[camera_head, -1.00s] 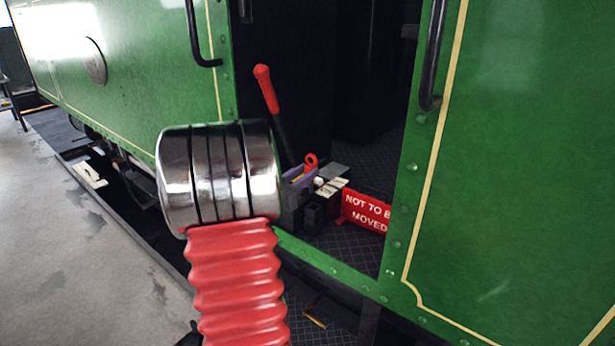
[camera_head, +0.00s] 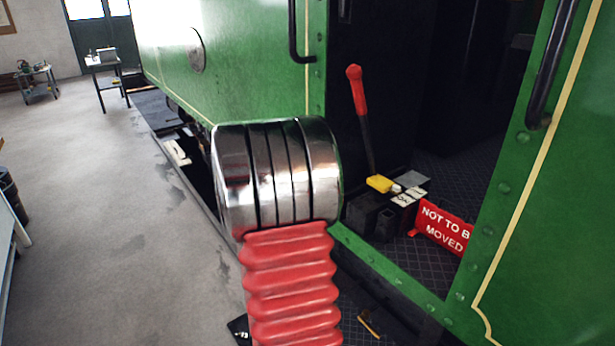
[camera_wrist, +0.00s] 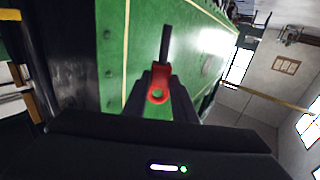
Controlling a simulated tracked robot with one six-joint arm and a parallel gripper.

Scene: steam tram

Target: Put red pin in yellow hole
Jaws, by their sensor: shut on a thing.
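The red pin (camera_wrist: 157,96) shows in the wrist view, with a red ring head and a long dark shaft pointing up in the picture. My gripper (camera_wrist: 160,82) is shut on it at the red head. The pin is clear of any socket there, with the green tram side behind it. A yellow block (camera_head: 380,184) sits in the tram doorway in the head view, at the foot of a red-handled lever (camera_head: 356,90). I cannot make out its hole. My gripper and the pin are not visible in the head view.
A red "NOT TO BE MOVED" sign (camera_head: 443,228) stands right of the black lever base (camera_head: 372,215). The doorway has green frame edges and dark handrails (camera_head: 552,65). Open grey floor (camera_head: 100,220) lies to the left, with small tables (camera_head: 107,75) at the back.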

